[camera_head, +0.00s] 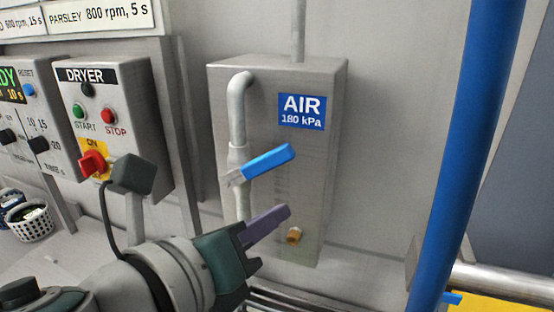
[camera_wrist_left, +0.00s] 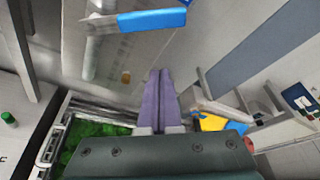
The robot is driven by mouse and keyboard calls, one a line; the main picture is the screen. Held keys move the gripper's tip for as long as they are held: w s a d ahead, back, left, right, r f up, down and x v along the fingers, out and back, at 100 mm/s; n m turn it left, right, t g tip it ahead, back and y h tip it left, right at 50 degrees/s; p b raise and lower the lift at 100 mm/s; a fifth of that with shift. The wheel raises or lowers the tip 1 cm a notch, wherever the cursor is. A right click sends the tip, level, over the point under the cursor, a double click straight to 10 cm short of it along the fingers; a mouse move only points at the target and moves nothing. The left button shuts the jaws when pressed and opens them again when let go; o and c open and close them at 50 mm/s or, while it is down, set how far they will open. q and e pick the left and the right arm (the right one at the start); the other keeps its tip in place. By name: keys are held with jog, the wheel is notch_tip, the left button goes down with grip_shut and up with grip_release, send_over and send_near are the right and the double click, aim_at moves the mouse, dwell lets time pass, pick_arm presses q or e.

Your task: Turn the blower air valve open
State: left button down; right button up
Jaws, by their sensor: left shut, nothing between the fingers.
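The blower air valve's blue lever handle (camera_head: 267,162) sits on a grey vertical pipe (camera_head: 238,110) in front of a metal box labelled AIR 180 kPa (camera_head: 325,170). The lever points right and slightly up, across the pipe. It also shows at the top of the left wrist view (camera_wrist_left: 152,20). My left gripper (camera_head: 285,212) has purple fingers, shut together with nothing between them. It is below the lever, apart from it. The fingers also show in the left wrist view (camera_wrist_left: 160,95). My right gripper is not in view.
A dryer panel (camera_head: 105,115) with start and stop buttons and a red rotary switch (camera_head: 92,163) is at left. A blue post (camera_head: 465,150) stands at right. A small brass fitting (camera_head: 294,236) sits low on the box. A crate of greens (camera_wrist_left: 95,140) lies below.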

aim_at(263, 157)
pick_arm(q)
jog(key=w+p, duration=0.1)
jog(key=w+r+p, duration=0.1)
jog(key=w, duration=0.1)
jog(key=w+r+p, duration=0.1)
jog(key=shift+w, duration=0.3)
jog(key=shift+a+r+n+h, duration=0.25)
jog(key=shift+r+n+h, duration=0.05)
jog(key=shift+r+n, duration=0.2)
dwell(0.5)
jog(key=shift+w+a+r+n, duration=0.15)
jog(key=shift+r+n, duration=0.05)
jog(key=shift+n, duration=0.1)
jog(key=shift+w+a+r+n+h, duration=0.15)
jog(key=shift+a+r+n+h, duration=0.45)
jog(key=shift+n, duration=0.3)
jog(key=shift+w+a+r+n+t+h+b, duration=0.2)
jog(key=shift+a+r+n+h+b, duration=0.25)
jog(key=shift+n, duration=0.4)
jog(key=shift+w+a+r+n+t+h+b, duration=0.15)
jog(key=shift+a+r+n+t+b, duration=0.1)
jog(key=shift+a+n+b, duration=0.45)
jog(key=shift+w+a+r+n+t+h+b, duration=0.15)
jog(key=shift+w+a+r+n+h+b, duration=0.2)
jog(key=shift+n, duration=0.6)
jog(key=shift+s+a, duration=0.1)
jog(key=shift+s, duration=0.05)
